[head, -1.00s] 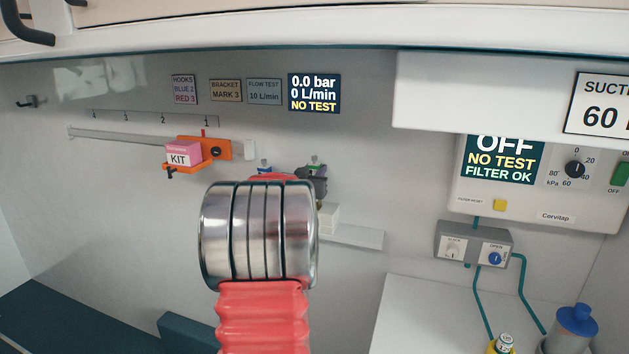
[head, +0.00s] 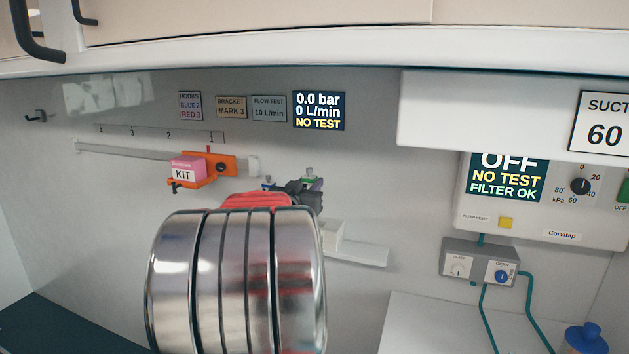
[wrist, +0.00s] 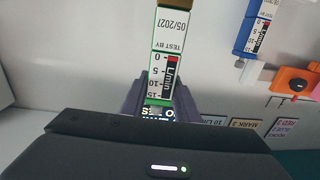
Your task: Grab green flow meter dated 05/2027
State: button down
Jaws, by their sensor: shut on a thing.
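The green-edged flow meter (wrist: 167,60) stands out in the wrist view, its white label reading TEST BY 05/2027 above an L/min scale. The dark fingers of my gripper (wrist: 160,98) are shut on it, one on each side. In the head view its green top (head: 311,178) shows beside my gripper (head: 304,192), which my arm partly hides. A blue-edged flow meter (wrist: 259,35) is apart from my gripper, at the upper right of the wrist view. In the head view only its top (head: 268,183) shows. Its date is not readable.
An orange bracket (head: 222,168) with a pink KIT box (head: 188,169) is on the wall rail (head: 120,152). A white ledge (head: 362,253) is right of my arm. The suction unit (head: 545,215) and a valve box (head: 465,263) are farther right. An overhead cabinet (head: 250,15) spans the top.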

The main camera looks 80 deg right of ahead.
jog(key=a, duration=0.9)
jog(key=shift+w+a, duration=0.15)
jog(key=shift+a, duration=0.05)
